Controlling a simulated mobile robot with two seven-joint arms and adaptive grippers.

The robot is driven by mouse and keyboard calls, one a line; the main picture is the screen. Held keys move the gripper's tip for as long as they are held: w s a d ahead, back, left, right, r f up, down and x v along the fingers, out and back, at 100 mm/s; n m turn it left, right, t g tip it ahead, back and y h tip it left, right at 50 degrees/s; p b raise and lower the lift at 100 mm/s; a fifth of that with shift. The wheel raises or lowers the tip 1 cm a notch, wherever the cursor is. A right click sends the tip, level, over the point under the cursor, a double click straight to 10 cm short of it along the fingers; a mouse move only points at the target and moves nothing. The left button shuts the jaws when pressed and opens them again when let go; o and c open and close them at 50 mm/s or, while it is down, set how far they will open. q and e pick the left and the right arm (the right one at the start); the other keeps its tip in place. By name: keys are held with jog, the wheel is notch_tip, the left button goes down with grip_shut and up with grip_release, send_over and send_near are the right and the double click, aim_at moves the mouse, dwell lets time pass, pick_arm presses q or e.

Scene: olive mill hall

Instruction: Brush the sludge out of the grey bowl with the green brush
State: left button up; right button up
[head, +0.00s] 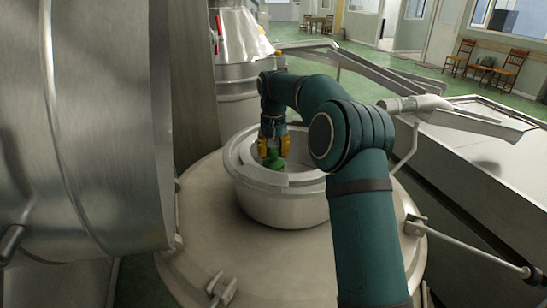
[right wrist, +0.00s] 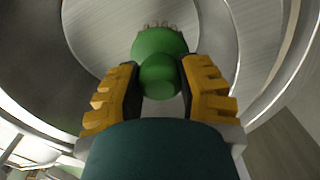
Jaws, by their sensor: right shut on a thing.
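The grey bowl (head: 285,208) is set in the top of a round metal lid, in the middle of the head view. My right gripper (head: 273,148) reaches down inside the bowl and is shut on the green brush (head: 273,160). In the right wrist view the green brush (right wrist: 160,60) sits between the yellow fingers of my right gripper (right wrist: 160,85). Its bristles show at the far end, over the bowl's metal inside (right wrist: 100,25). I cannot make out any sludge. Whether the bristles touch the bowl is unclear. My left gripper is not in view.
A large metal drum (head: 90,120) stands close on the left. The round lid (head: 200,255) under the bowl has clamps and a rod (head: 470,250) at the right. A metal trough (head: 480,150) lies at the right. Wooden chairs (head: 510,62) stand far back.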

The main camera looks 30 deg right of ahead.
jog(key=shift+r, duration=0.25)
jog(key=shift+r, duration=1.35)
